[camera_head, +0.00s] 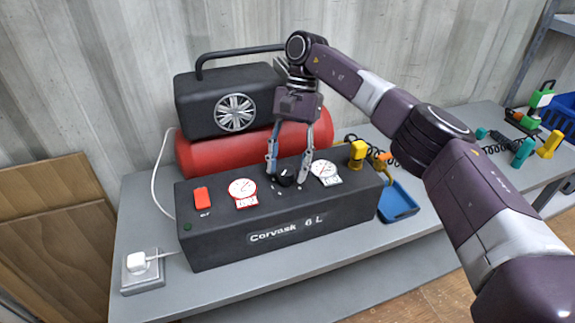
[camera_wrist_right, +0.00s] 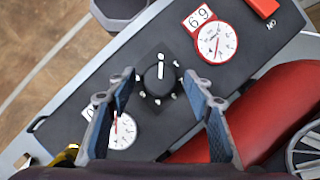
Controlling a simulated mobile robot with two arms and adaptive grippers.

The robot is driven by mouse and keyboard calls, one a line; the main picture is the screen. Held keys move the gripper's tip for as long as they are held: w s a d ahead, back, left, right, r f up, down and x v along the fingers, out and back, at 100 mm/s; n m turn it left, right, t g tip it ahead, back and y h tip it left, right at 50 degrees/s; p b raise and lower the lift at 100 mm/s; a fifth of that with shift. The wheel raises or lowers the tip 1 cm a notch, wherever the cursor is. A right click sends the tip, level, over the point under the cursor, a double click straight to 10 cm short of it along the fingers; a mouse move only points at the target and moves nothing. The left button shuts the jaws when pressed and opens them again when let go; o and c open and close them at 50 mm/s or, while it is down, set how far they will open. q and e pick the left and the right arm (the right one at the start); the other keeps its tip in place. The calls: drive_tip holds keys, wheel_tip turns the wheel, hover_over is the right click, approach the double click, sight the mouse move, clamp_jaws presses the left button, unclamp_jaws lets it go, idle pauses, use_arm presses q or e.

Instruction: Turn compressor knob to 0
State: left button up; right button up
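The black compressor (camera_head: 265,225) with a red tank (camera_head: 205,155) stands on a grey bench. Its black round knob (camera_head: 286,178) sits on the top panel between two dial gauges. In the wrist view the knob (camera_wrist_right: 160,82) carries a white line pointing up in the picture, with small white marks around its base. My right gripper (camera_head: 287,176) points down over the panel, open, with one finger on each side of the knob. In the wrist view gaps show between the fingers and the knob. My left gripper is not in view.
The left gauge (camera_head: 243,188) and right gauge (camera_head: 325,170) flank the knob. A red switch (camera_head: 203,198) is at the panel's left. A yellow fitting (camera_head: 358,152) and a blue tray (camera_head: 398,204) are at the right. A power outlet (camera_head: 142,270) is at front left.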

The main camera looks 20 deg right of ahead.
drive_tip(key=v, duration=0.7)
drive_tip(key=shift+r, duration=0.25)
drive_tip(key=shift+w, duration=0.1)
idle(0.4)
